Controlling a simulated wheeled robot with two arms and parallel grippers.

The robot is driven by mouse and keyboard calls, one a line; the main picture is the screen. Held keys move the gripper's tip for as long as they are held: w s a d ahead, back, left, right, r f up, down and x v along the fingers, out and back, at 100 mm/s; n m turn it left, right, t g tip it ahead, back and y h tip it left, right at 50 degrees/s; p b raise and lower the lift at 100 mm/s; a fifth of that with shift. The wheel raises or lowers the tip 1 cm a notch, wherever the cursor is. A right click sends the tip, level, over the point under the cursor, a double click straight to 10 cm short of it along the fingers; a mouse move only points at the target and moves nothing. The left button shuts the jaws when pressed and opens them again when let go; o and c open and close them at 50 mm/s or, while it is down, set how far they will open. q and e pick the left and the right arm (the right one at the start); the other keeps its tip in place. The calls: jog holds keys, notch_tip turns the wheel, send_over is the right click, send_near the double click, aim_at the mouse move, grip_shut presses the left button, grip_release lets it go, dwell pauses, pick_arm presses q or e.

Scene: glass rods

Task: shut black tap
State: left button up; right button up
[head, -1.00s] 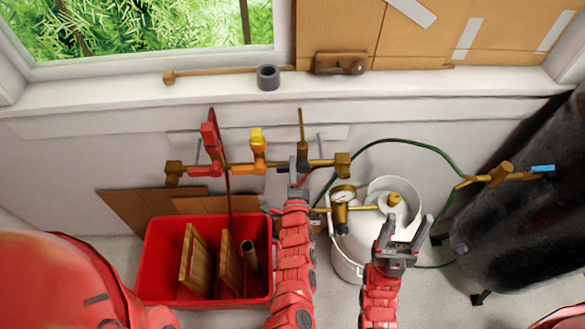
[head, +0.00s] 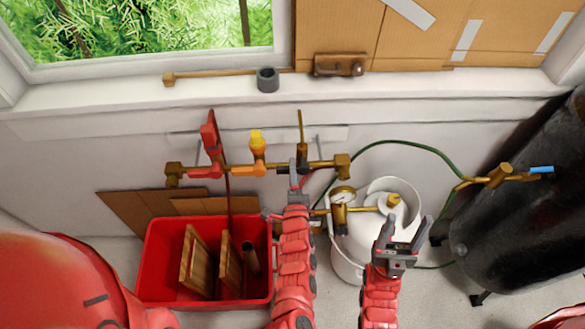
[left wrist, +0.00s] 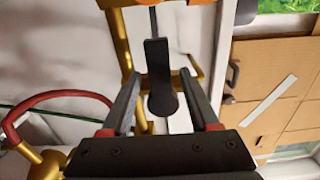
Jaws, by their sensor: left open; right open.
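The black tap (head: 302,153) is the rightmost tap on the brass manifold (head: 325,163) on the wall. In the left wrist view its black lever (left wrist: 158,75) lies between the two fingers of my left gripper (left wrist: 163,108), with a gap on both sides. My left gripper (head: 296,177) is open just below the tap in the head view, and its arm hides part of the piping there. My right gripper (head: 402,233) is open and empty, in front of the white cylinder.
A red tap (head: 211,140) and an orange tap (head: 257,147) sit to the left on the same manifold. A gauge (head: 342,195) and a white cylinder (head: 352,247) are close on the right. A red crate (head: 155,262) stands lower left. A dark tank (head: 530,235) is far right.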

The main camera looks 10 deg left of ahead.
pick_arm(q)
jog(key=s+d+p, duration=0.3)
jog(key=s+p, duration=0.1)
jog(key=s, duration=1.2)
jog(key=shift+d, duration=0.15)
